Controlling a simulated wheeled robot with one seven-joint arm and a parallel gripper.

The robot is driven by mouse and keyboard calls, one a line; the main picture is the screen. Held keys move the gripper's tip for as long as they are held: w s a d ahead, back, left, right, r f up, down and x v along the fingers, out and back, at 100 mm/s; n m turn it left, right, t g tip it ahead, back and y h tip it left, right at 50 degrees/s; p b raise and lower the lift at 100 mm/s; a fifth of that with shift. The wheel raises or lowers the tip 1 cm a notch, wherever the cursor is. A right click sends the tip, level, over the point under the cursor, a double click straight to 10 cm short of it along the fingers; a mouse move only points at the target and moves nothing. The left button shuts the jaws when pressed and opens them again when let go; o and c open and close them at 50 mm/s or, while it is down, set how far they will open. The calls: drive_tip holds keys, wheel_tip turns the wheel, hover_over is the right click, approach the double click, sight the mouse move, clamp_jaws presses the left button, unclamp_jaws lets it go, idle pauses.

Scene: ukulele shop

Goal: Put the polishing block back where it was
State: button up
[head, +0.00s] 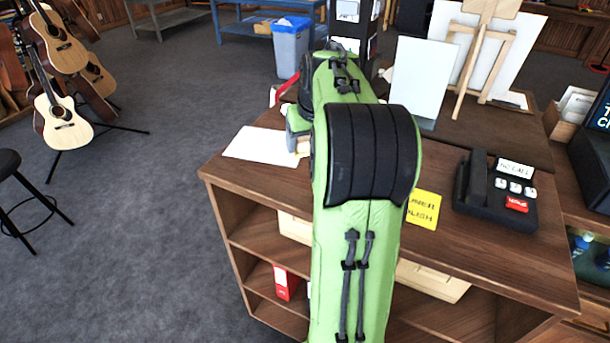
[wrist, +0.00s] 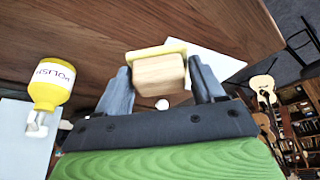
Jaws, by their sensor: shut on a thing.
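The polishing block (wrist: 158,77) is a pale wooden block with a light yellow layer on one side. In the wrist view it sits between the two grey fingers of my gripper (wrist: 163,82), which is shut on it. Its far side faces the brown counter top; I cannot tell whether it touches the wood. In the head view my green arm hides most of my gripper (head: 297,130), and only a small tan bit of the block (head: 303,148) shows at the counter's left side, by a white sheet (head: 262,146).
A yellow polish bottle (wrist: 50,82) shows in the wrist view. On the wooden counter (head: 455,240) are a yellow note (head: 423,208), a black telephone (head: 497,190) and a wooden easel (head: 480,60). Open shelves are below. Grey floor lies left, with guitars (head: 62,120) and a stool (head: 12,165).

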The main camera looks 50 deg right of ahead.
sight(305, 173)
wheel_tip(305, 173, down, 7)
drive_tip(key=shift+f+b, duration=0.2)
drive_tip(key=shift+b, duration=0.5)
drive_tip(key=shift+f, duration=0.15)
drive_tip(key=o, duration=1)
